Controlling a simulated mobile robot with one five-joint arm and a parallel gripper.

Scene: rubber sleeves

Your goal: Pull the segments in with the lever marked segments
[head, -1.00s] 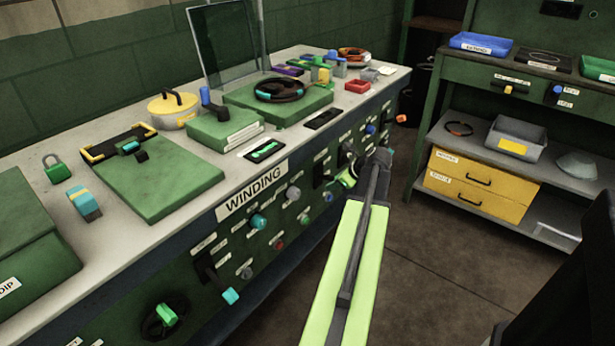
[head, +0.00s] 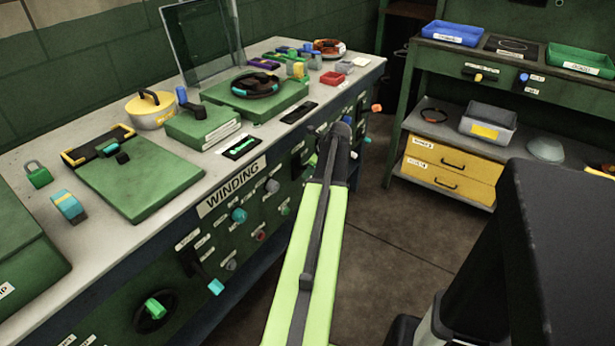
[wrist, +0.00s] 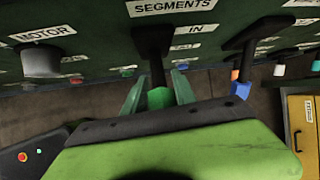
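The segments lever is a black lever with a green tip (wrist: 159,98), on the dark green panel under the white SEGMENTS label (wrist: 175,6). A smaller IN label (wrist: 196,30) is just right of its base. My gripper (wrist: 161,76) has its two green fingers apart, one on each side of the lever. I see no clear contact between the fingers and the lever. In the head view my forearm reaches to the bench's front panel and hides the lever and most of the gripper.
A grey MOTOR knob (wrist: 41,62) is left of the lever. Another black lever with a blue tip (wrist: 241,89) is close on the right. The WINDING bench (head: 231,188) carries several objects on top. A shelf with yellow drawers (head: 450,170) stands right; floor between is clear.

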